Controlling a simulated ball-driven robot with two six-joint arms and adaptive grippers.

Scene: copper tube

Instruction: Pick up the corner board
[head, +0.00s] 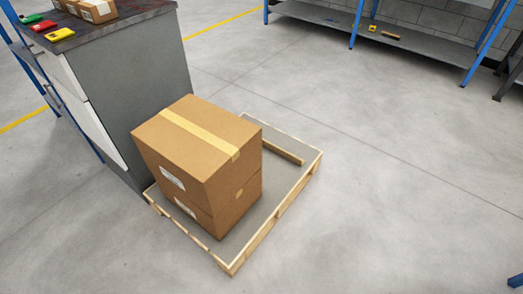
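A long, narrow tan piece (283,152), perhaps the corner board, lies on the pallet behind the cardboard boxes. Its left end is hidden by the boxes. Two cardboard boxes are stacked on the pallet, the upper box (180,145) with a pale tape strip on top and the lower box (238,203) beneath it. The low wooden pallet (262,232) has a grey top and a light wood rim. Neither of my grippers shows in the head view.
A grey cabinet (140,85) stands at the left, touching or very near the pallet. Small boxes (97,10) and red, green and yellow items lie on its top. A blue-framed shelf (420,50) stands at the back right. The floor right of the pallet is clear.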

